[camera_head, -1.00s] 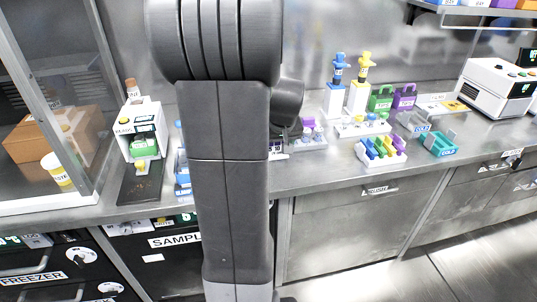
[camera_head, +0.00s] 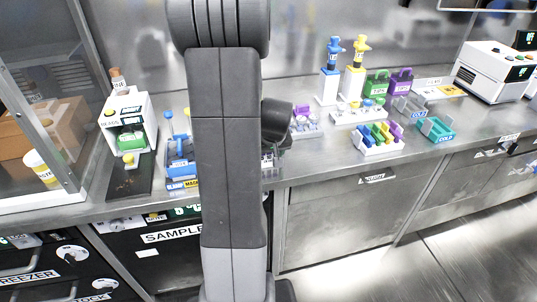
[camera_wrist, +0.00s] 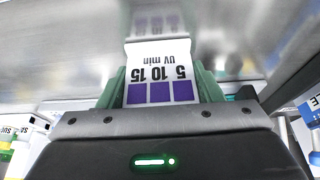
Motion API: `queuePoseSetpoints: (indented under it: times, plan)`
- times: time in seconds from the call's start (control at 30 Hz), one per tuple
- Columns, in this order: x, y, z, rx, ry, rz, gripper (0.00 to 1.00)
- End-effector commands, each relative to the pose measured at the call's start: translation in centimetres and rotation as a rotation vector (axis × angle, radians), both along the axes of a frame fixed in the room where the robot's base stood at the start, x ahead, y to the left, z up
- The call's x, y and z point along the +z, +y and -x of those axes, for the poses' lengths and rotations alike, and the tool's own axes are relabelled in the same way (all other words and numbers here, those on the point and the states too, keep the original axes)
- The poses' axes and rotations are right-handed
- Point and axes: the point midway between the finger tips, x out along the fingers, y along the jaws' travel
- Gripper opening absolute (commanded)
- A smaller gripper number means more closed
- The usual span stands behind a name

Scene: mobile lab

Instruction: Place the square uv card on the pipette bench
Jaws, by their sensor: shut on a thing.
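The square UV card (camera_wrist: 158,60) shows in the wrist view as a white card with purple squares, the numbers 5, 10, 15 and "UV min". My gripper (camera_wrist: 160,85) is shut on it, with green fingers on both sides. In the head view my own arm hides the gripper and the card. The pipette bench is the steel counter (camera_head: 330,168), which carries blue and yellow pipettes (camera_head: 345,68) on white stands near the back wall.
A rack of coloured pieces (camera_head: 379,140), a teal holder (camera_head: 436,129), and green and purple boxes (camera_head: 388,86) stand on the counter. A white device (camera_head: 492,68) is at the back right. A white machine (camera_head: 130,125) and a blue rack (camera_head: 180,160) stand left. Bare steel lies along the front edge.

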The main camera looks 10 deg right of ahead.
Motion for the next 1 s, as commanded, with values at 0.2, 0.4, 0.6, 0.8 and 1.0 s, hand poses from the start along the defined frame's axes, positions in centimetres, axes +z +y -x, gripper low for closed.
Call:
queuePoseSetpoints:
  times: [0.2, 0.4, 0.6, 0.8, 1.0]
  plan:
    - [0.0, 0.0, 0.0, 0.000, -0.002, 0.001, 0.38]
    - [-0.2, 0.0, 0.0, 0.000, -0.001, 0.000, 0.75]
    - [-0.2, 0.0, 0.0, 0.000, -0.001, 0.000, 0.81]
    - [0.2, 0.0, 0.0, 0.000, -0.001, 0.000, 0.81]
    - [2.4, -0.1, 0.8, 0.000, -0.005, 0.001, 0.81]
